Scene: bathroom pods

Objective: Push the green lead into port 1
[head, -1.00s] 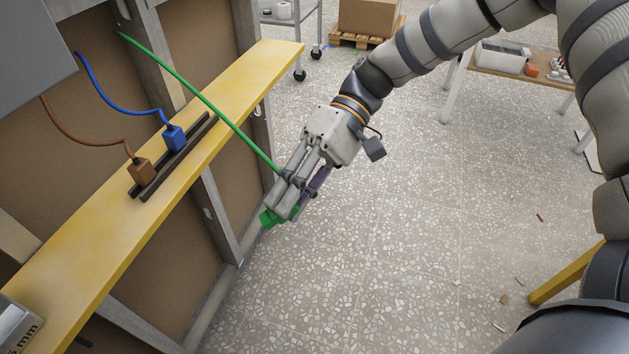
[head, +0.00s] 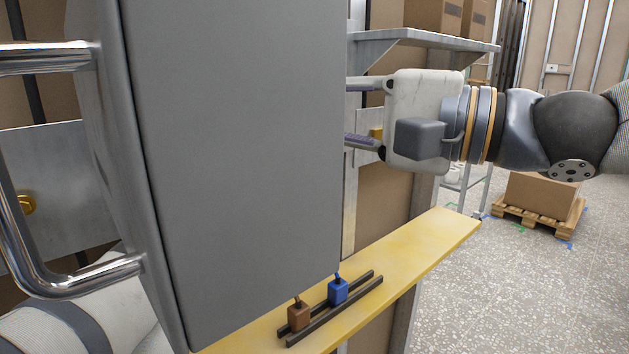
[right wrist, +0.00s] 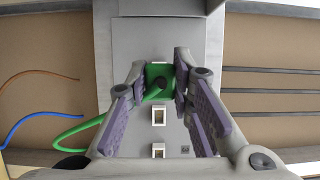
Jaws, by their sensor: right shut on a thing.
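In the right wrist view my right gripper (right wrist: 164,82) is shut on the green lead's plug (right wrist: 158,72). The green lead (right wrist: 72,136) loops away to the left. The plug is at a grey plate (right wrist: 135,60) with a column of white-rimmed ports. Two dark ports show below it, one just below (right wrist: 158,116) and one lower (right wrist: 158,151). A pale edge shows just above the plug. I cannot tell how deep the plug sits. In the head view my right gripper (head: 364,112) reaches behind a grey box (head: 235,160), which hides its fingertips and the plug. My left gripper is out of view.
A blue plug (head: 338,291) and a brown plug (head: 298,316) stand in a dark rail (head: 345,308) on the yellow ledge (head: 425,240). A metal handle (head: 15,225) is at left. A grey shelf (head: 430,40) is above my right gripper.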

